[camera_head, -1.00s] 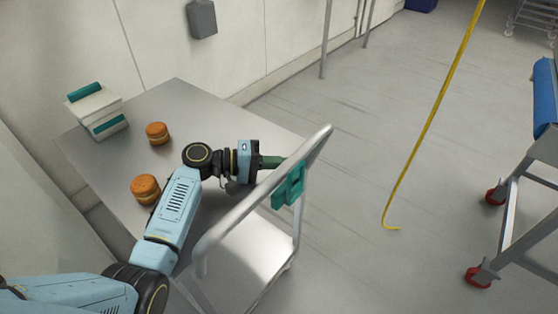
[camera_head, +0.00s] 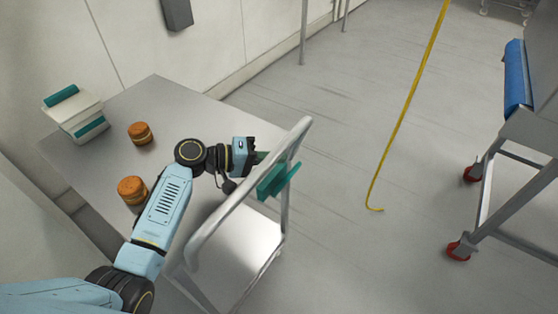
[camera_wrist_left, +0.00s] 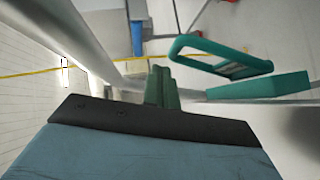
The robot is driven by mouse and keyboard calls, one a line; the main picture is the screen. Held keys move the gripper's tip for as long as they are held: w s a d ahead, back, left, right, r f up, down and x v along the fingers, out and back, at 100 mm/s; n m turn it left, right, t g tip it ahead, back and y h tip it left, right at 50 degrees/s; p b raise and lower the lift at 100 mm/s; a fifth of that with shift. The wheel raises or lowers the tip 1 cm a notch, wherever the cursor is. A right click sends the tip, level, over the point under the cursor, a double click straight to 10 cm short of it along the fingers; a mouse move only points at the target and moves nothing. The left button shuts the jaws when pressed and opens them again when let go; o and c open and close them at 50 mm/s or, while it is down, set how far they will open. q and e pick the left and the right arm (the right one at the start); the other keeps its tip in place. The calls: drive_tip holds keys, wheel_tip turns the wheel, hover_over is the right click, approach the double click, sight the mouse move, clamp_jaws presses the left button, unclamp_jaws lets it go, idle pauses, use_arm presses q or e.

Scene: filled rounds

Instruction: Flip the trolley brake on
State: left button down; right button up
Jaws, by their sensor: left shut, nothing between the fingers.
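The trolley's tubular metal handle (camera_head: 235,197) stands in the lower middle of the head view, above a shiny flat deck (camera_head: 238,250). A teal brake lever (camera_head: 279,180) is on the handle's right upright, and its plate stands out at an angle. In the left wrist view the teal brake frame (camera_wrist_left: 222,56) is tilted away from its teal block (camera_wrist_left: 262,86). My left gripper (camera_head: 261,157) is shut and empty at the handle beside the brake, its tips partly hidden by the tube. Its green fingers (camera_wrist_left: 162,88) show close together in the wrist view. My right gripper is out of view.
A metal table (camera_head: 165,110) behind the trolley holds two orange-brown round items (camera_head: 139,133) and a white-and-teal box (camera_head: 73,113). A wheeled stand (camera_head: 500,200) with red castors is at right. A yellow hose or cable (camera_head: 405,110) crosses the otherwise clear floor.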

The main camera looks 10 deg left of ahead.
use_arm(q)
drive_tip(key=r+v, duration=0.2)
drive_tip(key=v, duration=0.9)
drive_tip(key=shift+w+r, duration=0.3)
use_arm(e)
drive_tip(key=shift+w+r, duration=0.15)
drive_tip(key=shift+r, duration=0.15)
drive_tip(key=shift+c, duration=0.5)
